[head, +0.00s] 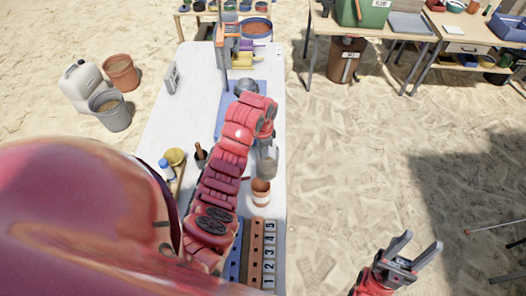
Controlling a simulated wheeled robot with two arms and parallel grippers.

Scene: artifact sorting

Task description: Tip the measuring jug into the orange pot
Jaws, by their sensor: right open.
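A greyish vessel that looks like the measuring jug (267,163) shows at the right edge of the white table, just under the end of my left arm. The orange pot (260,193), with a pale band, stands upright just in front of it on the table. My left gripper (268,146) points down at the jug, mostly hidden by its own wrist. I cannot tell whether its fingers are closed on the jug, or whether the jug is lifted. My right gripper (413,254) is open and empty over the sand, right of the table.
Buckets stand left on the sand.

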